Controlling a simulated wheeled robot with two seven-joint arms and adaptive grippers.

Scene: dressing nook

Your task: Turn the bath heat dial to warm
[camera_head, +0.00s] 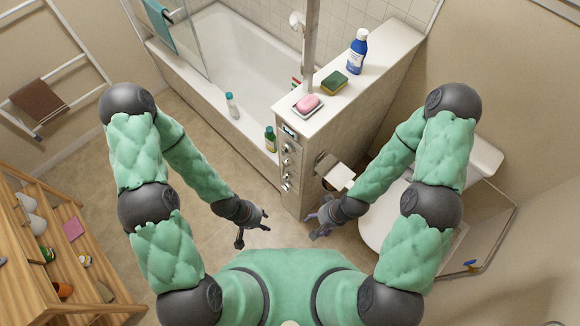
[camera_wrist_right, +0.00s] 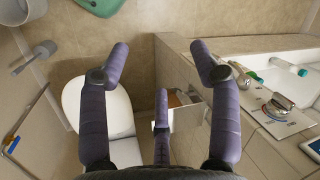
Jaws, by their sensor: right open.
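A column of several metallic knobs (camera_head: 286,169) runs down the end face of the tiled half wall beside the bath. In the right wrist view a large metallic dial (camera_wrist_right: 280,103) sits on a pale plate at the right. My left gripper (camera_head: 254,226) is open and empty over the floor, left of the wall.
A small display (camera_head: 289,131) sits above the knobs. The half wall's top (camera_head: 385,55) holds pink soap (camera_head: 307,103), a sponge (camera_head: 334,82) and a blue bottle (camera_head: 357,51). A toilet-paper holder (camera_head: 326,165) and toilet (camera_head: 376,222) stand right. A wooden shelf (camera_head: 22,275) is left; floor between is clear.

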